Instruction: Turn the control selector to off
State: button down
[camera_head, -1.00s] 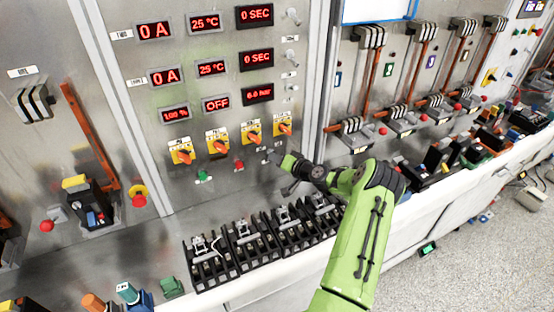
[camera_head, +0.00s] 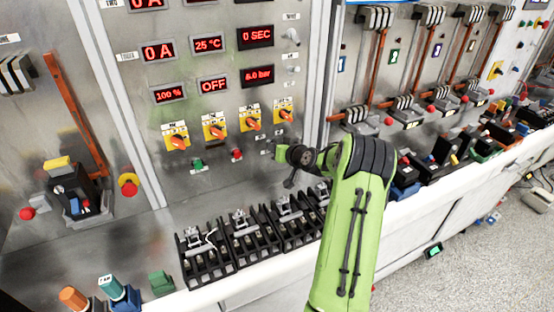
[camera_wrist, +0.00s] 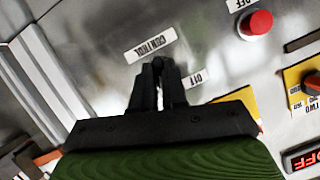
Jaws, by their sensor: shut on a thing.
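The control selector is mostly hidden behind my gripper in both views. Its CONTROL label (camera_wrist: 151,45) and OFF label (camera_wrist: 198,78) show upside down beside the fingertips in the wrist view. My gripper (camera_wrist: 160,72) points at the metal panel, its black fingers close together around the spot between these labels. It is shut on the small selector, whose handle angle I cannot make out. In the head view my gripper (camera_head: 282,152) is at the panel, below the rightmost orange selector.
Orange selectors on yellow plates (camera_head: 214,131) line the panel above. A red button (camera_head: 237,155) and a green button (camera_head: 198,165) sit to the left. Black terminal blocks (camera_head: 245,246) stand on the ledge below. Red displays read OFF (camera_head: 213,86) and 100 % (camera_head: 169,95).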

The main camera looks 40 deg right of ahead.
jog(key=shift+w+a+f+n+g+h+b, duration=0.15)
jog(key=shift+n+h+b, duration=1.05)
jog(key=shift+b, duration=2.05)
jog(key=shift+s+a+r+n+g+h+b, duration=0.2)
jog(key=shift+n+h+b, duration=0.55)
jog(key=shift+n+b, duration=1.7)
jog(key=shift+w+a+f+n+g+h+b, duration=0.2)
jog(key=shift+n+h+b, duration=0.55)
jog(key=shift+b, duration=3.3)
jog(key=shift+d+h, duration=0.15)
jog(key=shift+h, duration=0.15)
jog(key=c, duration=1.2)
grip_release()
jog(key=shift+o, duration=0.2)
